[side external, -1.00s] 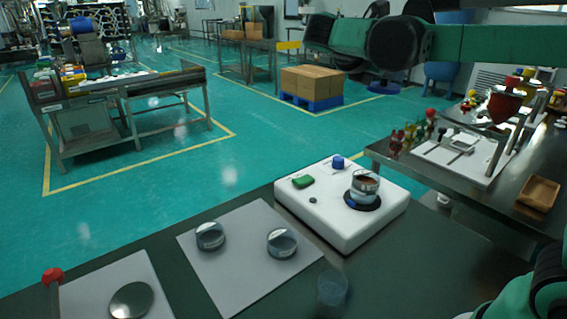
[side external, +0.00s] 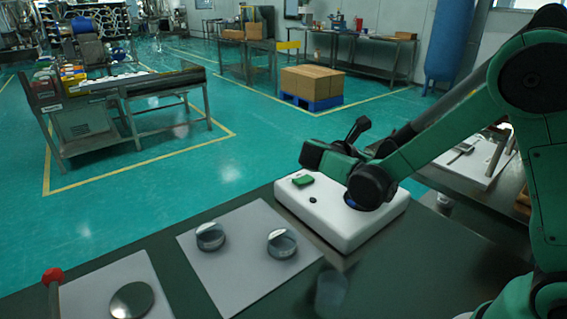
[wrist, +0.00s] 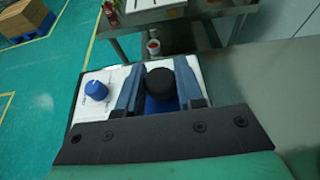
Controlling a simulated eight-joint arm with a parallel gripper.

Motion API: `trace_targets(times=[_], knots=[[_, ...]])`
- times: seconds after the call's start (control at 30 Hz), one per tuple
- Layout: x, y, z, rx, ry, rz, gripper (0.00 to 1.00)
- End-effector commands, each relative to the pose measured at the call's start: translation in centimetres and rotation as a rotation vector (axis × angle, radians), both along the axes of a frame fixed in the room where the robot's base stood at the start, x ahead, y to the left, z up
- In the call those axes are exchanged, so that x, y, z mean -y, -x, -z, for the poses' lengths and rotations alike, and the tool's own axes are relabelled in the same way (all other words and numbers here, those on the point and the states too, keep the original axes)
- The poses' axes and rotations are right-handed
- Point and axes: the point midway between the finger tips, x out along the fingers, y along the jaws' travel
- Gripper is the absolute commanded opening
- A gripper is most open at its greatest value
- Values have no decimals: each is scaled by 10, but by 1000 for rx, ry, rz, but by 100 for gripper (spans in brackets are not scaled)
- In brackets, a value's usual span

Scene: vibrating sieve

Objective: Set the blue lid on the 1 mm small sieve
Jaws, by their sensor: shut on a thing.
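In the wrist view my gripper (wrist: 160,66) has its two dark fingers on either side of a black round knob, with the blue lid (wrist: 158,104) partly visible beneath it. The gripper is shut on the lid, above the white shaker. Two small metal sieves, left (side external: 210,237) and right (side external: 282,244), stand apart on a grey mat. Mesh labels are too small to read.
A silver disc (side external: 131,299) lies on a pale mat at front left, near a red-topped tool (side external: 52,276). A clear vessel (side external: 330,290) stands at the table front. A side table stands behind.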

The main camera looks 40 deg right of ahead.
Motion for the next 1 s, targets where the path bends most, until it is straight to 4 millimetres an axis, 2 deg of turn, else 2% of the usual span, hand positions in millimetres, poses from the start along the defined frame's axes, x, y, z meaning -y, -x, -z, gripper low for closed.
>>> trace_targets(times=[0.4, 0.43, 0.5, 0.53, 0.87, 1.0], knots=[[0, 0, 7, 0, 0, 0, 0], [0, 0, 7, 0, 0, 0, 38], [0, 0, 7, 0, 0, 0, 58], [0, 0, 7, 0, 0, 0, 64], [0, 0, 6, 0, 0, 0, 64], [-14, -1, -1, -1, 0, -5, 64]])
